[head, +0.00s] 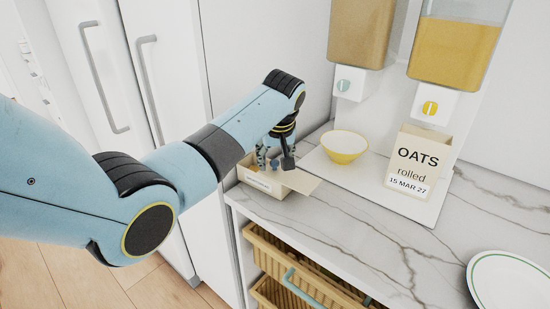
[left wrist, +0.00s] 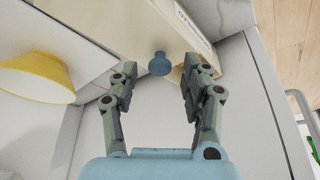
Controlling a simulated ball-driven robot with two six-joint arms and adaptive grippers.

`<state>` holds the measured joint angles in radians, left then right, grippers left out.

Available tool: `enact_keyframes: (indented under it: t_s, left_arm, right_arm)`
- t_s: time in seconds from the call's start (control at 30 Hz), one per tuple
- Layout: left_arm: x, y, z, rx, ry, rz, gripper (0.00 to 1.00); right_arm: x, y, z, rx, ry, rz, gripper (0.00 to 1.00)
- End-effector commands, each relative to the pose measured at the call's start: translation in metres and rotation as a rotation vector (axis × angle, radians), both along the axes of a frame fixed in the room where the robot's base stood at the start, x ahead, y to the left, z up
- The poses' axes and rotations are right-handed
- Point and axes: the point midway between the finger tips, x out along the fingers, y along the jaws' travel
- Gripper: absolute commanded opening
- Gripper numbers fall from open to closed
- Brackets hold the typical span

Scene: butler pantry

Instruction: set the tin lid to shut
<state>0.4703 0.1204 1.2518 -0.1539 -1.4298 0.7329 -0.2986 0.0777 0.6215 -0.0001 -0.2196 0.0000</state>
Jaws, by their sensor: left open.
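The tin is a low cream box (head: 262,186) with a pale label on its front, at the left end of the marble counter. Its cream lid (head: 301,182) sticks out to the right of the box, so the tin looks open. In the left wrist view the lid (left wrist: 95,22) lies at the top, beside a small blue knob (left wrist: 160,64). My left gripper (head: 275,163) is over the tin, pointing down. In the left wrist view its open fingers (left wrist: 158,80) stand apart, with the knob between and just beyond their tips. The arm and fingers hide part of the tin. My right gripper is not in view.
A yellow bowl (head: 344,148) stands close to the right of the tin. An oats box (head: 415,170) stands farther right, under two dispensers (head: 450,50). A white plate (head: 512,280) lies at the right edge. Tall white cabinet doors (head: 160,70) stand left; a basket drawer (head: 300,265) is below.

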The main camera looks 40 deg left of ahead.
Motion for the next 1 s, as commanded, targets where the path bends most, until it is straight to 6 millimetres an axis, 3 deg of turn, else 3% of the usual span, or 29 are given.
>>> enact_keyframes:
  t_s: [0.33,0.7,1.0]
  left_arm:
    - [0.0015,0.0013,-0.0045,-0.001,-0.001,0.000,0.47]
    - [0.0013,0.0013,-0.0044,-0.001,-0.001,0.000,0.00]
    - [0.0013,0.0016,-0.0044,-0.001,-0.001,0.000,0.00]
  right_arm:
    - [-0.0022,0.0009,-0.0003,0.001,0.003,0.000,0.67]
    - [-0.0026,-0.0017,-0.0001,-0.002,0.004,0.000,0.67]
    - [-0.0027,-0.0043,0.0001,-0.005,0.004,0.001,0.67]
